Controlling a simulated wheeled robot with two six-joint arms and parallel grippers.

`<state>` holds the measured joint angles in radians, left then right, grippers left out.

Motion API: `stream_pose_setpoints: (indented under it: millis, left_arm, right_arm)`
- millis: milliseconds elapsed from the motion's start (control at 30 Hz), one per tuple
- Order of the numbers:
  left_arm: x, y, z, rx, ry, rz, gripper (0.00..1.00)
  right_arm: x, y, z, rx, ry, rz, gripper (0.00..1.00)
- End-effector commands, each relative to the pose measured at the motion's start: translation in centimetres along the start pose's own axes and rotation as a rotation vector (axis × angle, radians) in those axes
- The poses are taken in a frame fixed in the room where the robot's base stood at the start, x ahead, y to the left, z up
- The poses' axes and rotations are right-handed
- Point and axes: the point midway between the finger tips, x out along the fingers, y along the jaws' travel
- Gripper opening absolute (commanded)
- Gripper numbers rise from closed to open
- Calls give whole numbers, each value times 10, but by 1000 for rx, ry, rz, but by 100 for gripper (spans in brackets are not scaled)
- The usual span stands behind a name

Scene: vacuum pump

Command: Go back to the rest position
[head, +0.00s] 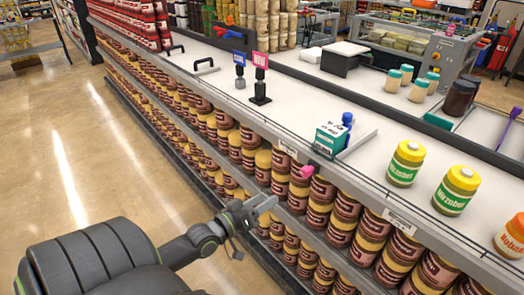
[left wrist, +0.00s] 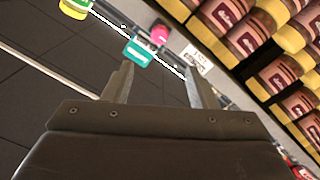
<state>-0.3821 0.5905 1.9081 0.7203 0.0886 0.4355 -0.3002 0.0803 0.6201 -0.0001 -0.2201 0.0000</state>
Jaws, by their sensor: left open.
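My left gripper (head: 257,226) reaches in from the lower left of the head view, out over the aisle in front of the jar shelves. Its jaws are apart with nothing between them. In the left wrist view the two fingers (left wrist: 158,72) also stand apart and empty. A teal and white box with a blue top (head: 331,137) stands on the counter near its front edge. A pink piece (head: 307,171) shows at the counter edge beside it. The gripper is lower than both and apart from them. My right gripper is not in view.
Shelves packed with brown, yellow-lidded jars (head: 341,217) run along the counter front. Green-labelled jars (head: 405,163) stand on the counter (head: 375,170) at right. A black stand with a pink sign (head: 260,88) stands further back. The floor (head: 105,160) at left is clear.

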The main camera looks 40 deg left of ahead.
Motion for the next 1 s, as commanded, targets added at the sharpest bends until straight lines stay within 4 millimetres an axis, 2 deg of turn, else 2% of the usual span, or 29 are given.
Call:
stream_pose_setpoints:
  millis: [533, 667, 767, 867, 900, 967, 1000]
  left_arm:
    - [0, 0, 0, 0, 0, -1, 52]
    - [-1, -16, 12, 18, -18, -40, 52]
    - [-7, -51, 41, 65, -69, -128, 52]
    - [-23, -99, 88, 132, -161, -251, 52]
    - [-32, -118, 109, 161, -208, -301, 52]
    - [-49, -144, 143, 201, -285, -370, 52]
    - [-62, -159, 166, 226, -340, -413, 52]
  right_arm:
    - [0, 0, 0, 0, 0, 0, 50]
    - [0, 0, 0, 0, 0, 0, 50]
    - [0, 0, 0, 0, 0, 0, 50]
    - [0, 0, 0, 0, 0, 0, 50]
    - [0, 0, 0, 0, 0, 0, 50]
    - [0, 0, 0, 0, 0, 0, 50]
    - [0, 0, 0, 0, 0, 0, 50]
